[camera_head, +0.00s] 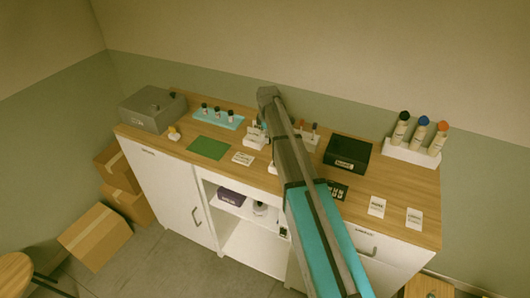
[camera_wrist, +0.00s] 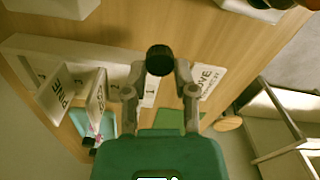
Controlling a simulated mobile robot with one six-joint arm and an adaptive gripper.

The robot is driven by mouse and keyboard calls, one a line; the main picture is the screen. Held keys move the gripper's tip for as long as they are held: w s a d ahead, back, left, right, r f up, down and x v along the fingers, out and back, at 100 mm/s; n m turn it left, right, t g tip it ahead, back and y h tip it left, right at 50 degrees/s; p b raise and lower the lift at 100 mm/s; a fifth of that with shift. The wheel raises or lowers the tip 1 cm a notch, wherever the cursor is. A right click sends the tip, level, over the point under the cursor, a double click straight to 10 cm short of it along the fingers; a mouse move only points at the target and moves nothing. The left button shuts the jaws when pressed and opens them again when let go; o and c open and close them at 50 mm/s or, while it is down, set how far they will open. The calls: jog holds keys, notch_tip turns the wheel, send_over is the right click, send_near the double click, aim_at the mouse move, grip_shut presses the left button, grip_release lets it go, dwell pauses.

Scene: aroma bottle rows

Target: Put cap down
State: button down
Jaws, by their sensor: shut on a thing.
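My gripper (camera_wrist: 160,72) is shut on a black round cap (camera_wrist: 159,59), which sits between the two fingertips in the wrist view. The cap is held above the wooden counter; the exact height is hard to tell. A white holder with numbered places (camera_wrist: 75,50) lies behind and to the left of the gripper in the wrist view. Upright white cards stand on it, one reading PINE (camera_wrist: 58,92). In the head view my arm hides the gripper and the cap.
The wooden counter (camera_head: 385,185) also bears a grey box (camera_head: 150,118), a turquoise tray (camera_head: 233,124) with small dark-capped bottles, a green mat (camera_head: 208,148), a black box (camera_head: 345,153) and a white rack (camera_head: 410,155) with three tall bottles. White cards lie at the right front.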

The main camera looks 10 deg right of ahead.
jog(key=s+r+p, duration=0.8)
jog(key=s, duration=0.5)
jog(key=shift+s+r+m, duration=0.15)
jog(key=shift+s+m, duration=0.25)
jog(key=b, duration=0.9)
send_over(267, 151)
jog(key=f, duration=0.6)
jog(key=s+f, duration=0.1)
jog(key=f, duration=0.2)
jog(key=shift+w, duration=0.1)
jog(key=shift+w+f+b, duration=0.4)
jog(key=shift+f+b, duration=0.3)
jog(key=shift+f, duration=0.15)
jog(key=shift+f+b, duration=1.2)
jog(key=shift+b, duration=0.05)
